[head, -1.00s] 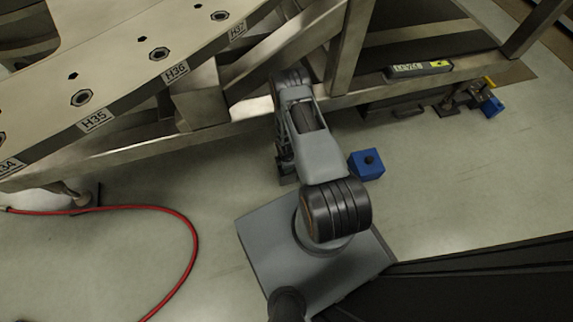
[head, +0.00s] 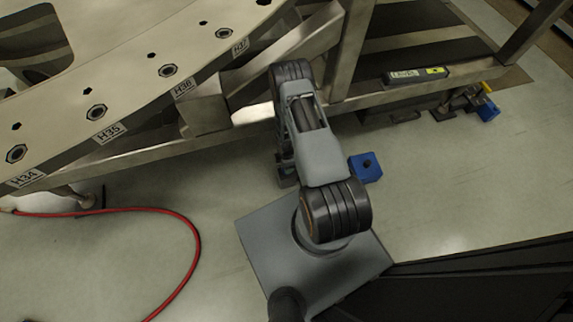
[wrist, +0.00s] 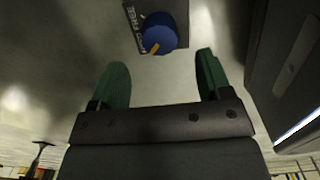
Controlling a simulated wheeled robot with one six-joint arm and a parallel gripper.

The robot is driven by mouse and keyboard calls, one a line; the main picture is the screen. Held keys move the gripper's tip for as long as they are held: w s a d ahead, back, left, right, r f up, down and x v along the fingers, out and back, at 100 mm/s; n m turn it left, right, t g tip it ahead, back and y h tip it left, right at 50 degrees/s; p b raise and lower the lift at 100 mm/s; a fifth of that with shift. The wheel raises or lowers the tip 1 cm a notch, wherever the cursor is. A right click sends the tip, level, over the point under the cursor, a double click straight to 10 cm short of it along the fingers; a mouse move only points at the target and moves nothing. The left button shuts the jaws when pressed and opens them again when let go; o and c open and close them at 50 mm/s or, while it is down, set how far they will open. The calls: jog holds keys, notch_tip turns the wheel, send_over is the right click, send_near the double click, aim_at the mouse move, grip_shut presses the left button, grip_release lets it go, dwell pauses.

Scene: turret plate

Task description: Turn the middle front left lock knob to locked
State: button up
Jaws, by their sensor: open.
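A blue round knob (wrist: 158,34) with an orange pointer mark shows at the top of the wrist view. It sits on a dark label plate (wrist: 135,12) whose lettering is only partly readable. The orange mark points toward the lower left of the picture. My gripper (wrist: 161,75) is open, its two green fingers apart and nothing between them. The knob lies beyond the fingertips, between their lines and apart from them. In the head view my arm hides the gripper, and I cannot make out this knob there.
A metal frame (head: 120,157) carries a curved plate (head: 125,80) with labelled holes. A blue block (head: 365,168) is on the floor beside my arm. A red hose (head: 190,235) lies at the left. A dark body (wrist: 290,60) stands close right of the fingers in the wrist view.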

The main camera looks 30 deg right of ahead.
notch_tip(320, 180, up, 8)
jog(key=p, duration=0.3)
jog(key=shift+f, duration=0.2)
dwell(0.4)
